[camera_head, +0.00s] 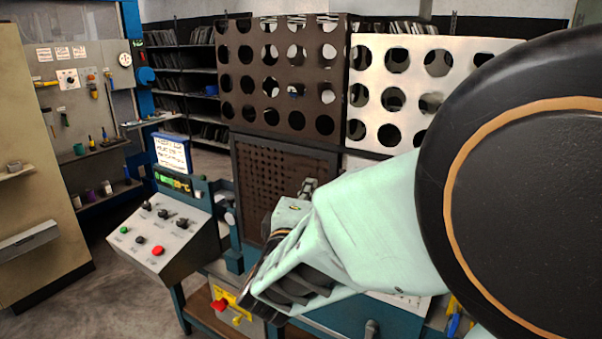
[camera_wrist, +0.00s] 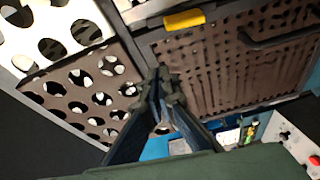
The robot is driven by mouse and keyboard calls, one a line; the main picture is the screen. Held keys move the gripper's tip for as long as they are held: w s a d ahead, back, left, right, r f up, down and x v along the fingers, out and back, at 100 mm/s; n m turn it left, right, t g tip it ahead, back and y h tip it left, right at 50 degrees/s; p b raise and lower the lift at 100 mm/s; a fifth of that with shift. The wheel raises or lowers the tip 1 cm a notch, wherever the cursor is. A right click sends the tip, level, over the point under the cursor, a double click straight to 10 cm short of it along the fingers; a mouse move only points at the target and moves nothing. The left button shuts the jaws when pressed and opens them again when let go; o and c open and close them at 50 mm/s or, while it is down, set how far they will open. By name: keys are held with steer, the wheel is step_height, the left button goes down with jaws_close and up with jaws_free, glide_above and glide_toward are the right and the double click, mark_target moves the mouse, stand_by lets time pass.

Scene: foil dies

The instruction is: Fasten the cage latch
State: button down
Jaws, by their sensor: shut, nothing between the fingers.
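The cage's dark perforated door (camera_head: 270,185) stands behind the control panel in the head view. In the wrist view the same fine-holed panel (camera_wrist: 235,65) fills the upper right, with a dark bar handle (camera_wrist: 280,40) across it. A yellow piece (camera_wrist: 184,19) sits at the panel's upper edge on a pale metal fitting; it may be the latch, but I cannot tell whether it is fastened. My gripper (camera_wrist: 164,76) is shut and empty, its fingertips together below and left of the yellow piece, apparently apart from it. In the head view my arm hides part of the cage.
Large-holed panels, one brown (camera_head: 283,100) and one pale (camera_head: 370,72), rise above the cage door. A slanted control box (camera_head: 160,235) with knobs and a red button stands left of it. A red-handled yellow device (camera_head: 225,305) is below. Open floor lies at left.

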mark_target(334, 167)
steer(key=b+x, duration=0.2)
steer(key=x, duration=0.8)
steer(key=shift+f, duration=0.2)
steer(key=s+d+b, duration=0.1)
steer(key=s+d, duration=0.1)
steer(key=shift+d+b, duration=0.3)
steer(key=shift+b, duration=0.1)
steer(key=shift+s+d, duration=0.1)
steer(key=shift+d, duration=0.2)
